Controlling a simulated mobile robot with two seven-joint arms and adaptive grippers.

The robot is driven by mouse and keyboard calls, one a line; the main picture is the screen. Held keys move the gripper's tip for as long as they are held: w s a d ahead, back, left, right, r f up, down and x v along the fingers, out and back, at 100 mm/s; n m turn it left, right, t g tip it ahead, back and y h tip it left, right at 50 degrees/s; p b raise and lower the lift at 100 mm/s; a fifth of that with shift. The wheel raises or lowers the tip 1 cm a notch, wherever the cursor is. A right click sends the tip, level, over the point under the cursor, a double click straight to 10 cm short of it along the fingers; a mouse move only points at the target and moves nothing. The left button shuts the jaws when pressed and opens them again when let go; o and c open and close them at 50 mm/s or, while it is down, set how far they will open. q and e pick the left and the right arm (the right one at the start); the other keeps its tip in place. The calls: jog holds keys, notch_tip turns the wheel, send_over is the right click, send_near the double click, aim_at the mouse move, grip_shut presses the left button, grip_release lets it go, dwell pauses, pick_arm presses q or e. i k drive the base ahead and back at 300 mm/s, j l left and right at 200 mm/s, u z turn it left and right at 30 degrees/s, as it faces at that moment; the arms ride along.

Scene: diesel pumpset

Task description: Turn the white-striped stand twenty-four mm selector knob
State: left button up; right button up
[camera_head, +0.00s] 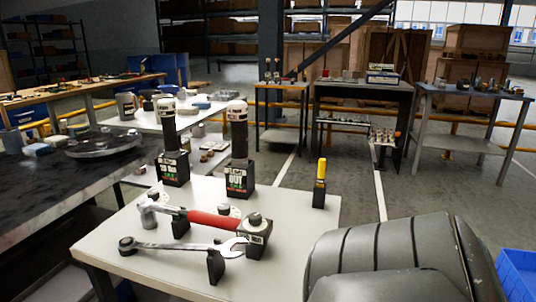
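Two black stands with printed labels stand on the near white table: a left one (173,168) and a right one (239,179). Each holds an upright dark cylinder with a pale band, a left cylinder (168,121) and a right cylinder (237,132). The labels are too small to read surely, so I cannot tell which is the twenty-four mm one. No selector knob is clearly recognisable. Neither of my grippers is in view.
The near white table (310,211) also holds a red-handled tool (214,219), an open-ended wrench (190,247) on dark supports and a yellow-handled tool (321,170). A dark bench (50,190) is at left. A blue crate (518,272) is at lower right.

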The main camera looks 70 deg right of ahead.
aim_at(223, 209)
jog(key=k+j+z, duration=0.1)
jog(key=z, duration=1.05)
jog(key=i+z, duration=0.15)
jog(key=z, duration=0.2)
jog(key=i+z, duration=0.15)
jog(key=z, duration=0.25)
